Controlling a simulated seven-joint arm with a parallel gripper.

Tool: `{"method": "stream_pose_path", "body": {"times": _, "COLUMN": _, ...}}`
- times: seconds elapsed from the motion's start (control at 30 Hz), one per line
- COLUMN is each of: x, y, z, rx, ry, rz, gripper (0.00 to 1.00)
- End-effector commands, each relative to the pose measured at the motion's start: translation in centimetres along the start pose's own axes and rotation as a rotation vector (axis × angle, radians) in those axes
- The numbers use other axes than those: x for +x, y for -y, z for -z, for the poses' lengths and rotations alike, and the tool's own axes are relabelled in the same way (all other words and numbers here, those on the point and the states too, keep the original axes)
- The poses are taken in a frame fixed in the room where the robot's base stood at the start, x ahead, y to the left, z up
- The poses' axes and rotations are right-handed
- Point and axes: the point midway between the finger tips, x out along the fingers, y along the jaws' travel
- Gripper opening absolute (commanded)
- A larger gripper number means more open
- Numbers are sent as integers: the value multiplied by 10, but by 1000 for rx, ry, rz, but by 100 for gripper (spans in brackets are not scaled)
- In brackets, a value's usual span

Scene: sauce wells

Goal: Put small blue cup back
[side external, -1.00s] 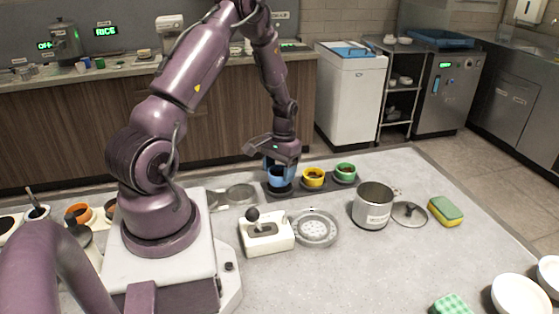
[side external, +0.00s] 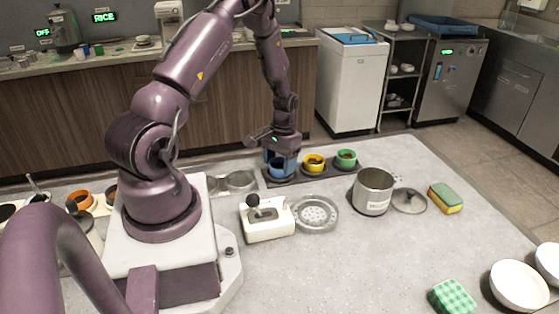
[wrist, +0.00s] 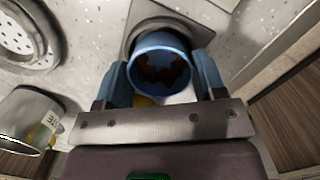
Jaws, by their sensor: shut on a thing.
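The small blue cup (side external: 283,168) is between the fingers of my gripper (side external: 280,158), at the left end of the dark tray (side external: 330,174). In the wrist view the blue cup (wrist: 137,52) shows dark brown-red sauce inside, with a blue finger of my gripper (wrist: 163,78) on each side. The cup looks upright and low at the left well. I cannot tell whether its base touches the well floor. A yellow cup (side external: 313,166) and a green cup (side external: 346,162) stand in the other wells.
A white box with a black-knobbed lever (side external: 267,231) and a round perforated metal plate (side external: 315,226) lie in front of the tray. A steel pot (side external: 372,196), its lid (side external: 409,204) and a sponge (side external: 445,202) stand to the right. The counter front is mostly clear.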

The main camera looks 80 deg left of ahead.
Motion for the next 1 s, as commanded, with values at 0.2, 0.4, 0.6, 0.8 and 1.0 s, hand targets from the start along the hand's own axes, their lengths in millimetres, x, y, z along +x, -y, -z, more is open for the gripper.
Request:
{"method": "stream_pose_path", "body": {"times": 0.2, "x": 0, "y": 0, "z": 0, "rx": 0, "ry": 0, "rz": 0, "gripper": 40}}
{"method": "stream_pose_path", "body": {"times": 0.4, "x": 2, "y": 0, "z": 0, "rx": 0, "ry": -1, "rz": 0, "gripper": 40}}
{"method": "stream_pose_path", "body": {"times": 0.6, "x": 5, "y": 0, "z": 1, "rx": 0, "ry": -1, "rz": 0, "gripper": 40}}
{"method": "stream_pose_path", "body": {"times": 0.8, "x": 7, "y": 0, "z": 1, "rx": 0, "ry": -1, "rz": 0, "gripper": 75}}
{"method": "stream_pose_path", "body": {"times": 1.0, "x": 7, "y": 0, "z": 1, "rx": 0, "ry": -1, "rz": 0, "gripper": 93}}
